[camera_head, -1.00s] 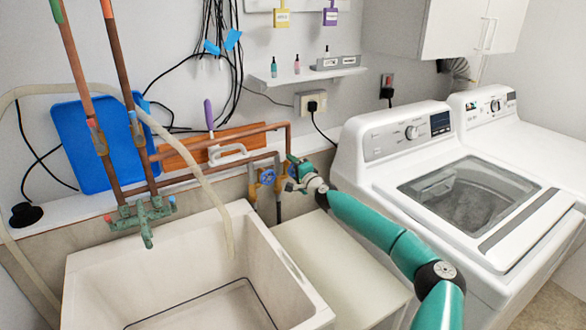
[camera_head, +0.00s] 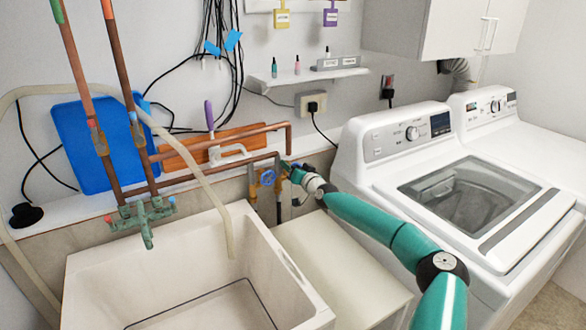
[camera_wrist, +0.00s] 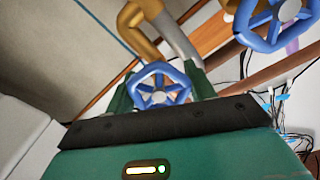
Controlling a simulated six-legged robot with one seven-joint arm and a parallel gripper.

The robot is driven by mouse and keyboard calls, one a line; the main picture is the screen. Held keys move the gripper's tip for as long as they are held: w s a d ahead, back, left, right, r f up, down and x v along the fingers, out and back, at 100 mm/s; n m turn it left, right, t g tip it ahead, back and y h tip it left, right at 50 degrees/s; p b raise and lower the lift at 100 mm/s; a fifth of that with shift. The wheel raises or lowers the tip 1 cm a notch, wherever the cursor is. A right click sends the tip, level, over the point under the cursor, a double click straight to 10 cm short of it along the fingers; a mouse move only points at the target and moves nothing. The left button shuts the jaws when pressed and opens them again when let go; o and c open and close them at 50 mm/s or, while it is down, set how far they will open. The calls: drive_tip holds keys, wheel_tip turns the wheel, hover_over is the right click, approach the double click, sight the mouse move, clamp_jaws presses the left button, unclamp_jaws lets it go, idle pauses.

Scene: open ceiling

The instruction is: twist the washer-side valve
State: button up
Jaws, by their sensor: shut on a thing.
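The washer-side valve has a blue spoked handwheel (camera_wrist: 159,88), seen in the wrist view between the two green fingers of my gripper (camera_wrist: 160,82). The fingers are shut on the wheel's rim from both sides. In the head view my gripper (camera_head: 287,168) reaches in from the right at the pipes behind the sink, and it mostly hides this wheel. The other valve's blue handwheel (camera_head: 267,178) is just left of my gripper and apart from it. That wheel also shows at the top right of the wrist view (camera_wrist: 274,18).
Copper pipes (camera_head: 215,142) run along the wall above the wheels. The white sink (camera_head: 160,262) stands in front at left. A pale lidded surface (camera_head: 335,265) lies below my arm. The white washer (camera_head: 378,140) stands close on the right.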

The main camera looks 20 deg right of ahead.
drive_tip(key=n, duration=0.4)
drive_tip(key=shift+n, duration=0.3)
drive_tip(key=n, duration=0.5)
drive_tip(key=shift+a+n, duration=0.1)
drive_tip(key=shift+n, duration=0.2)
drive_tip(key=n, duration=0.4)
drive_tip(key=shift+a, duration=0.1)
drive_tip(key=n, duration=1.5)
drive_tip(key=shift+f, duration=0.1)
drive_tip(key=n, duration=0.9)
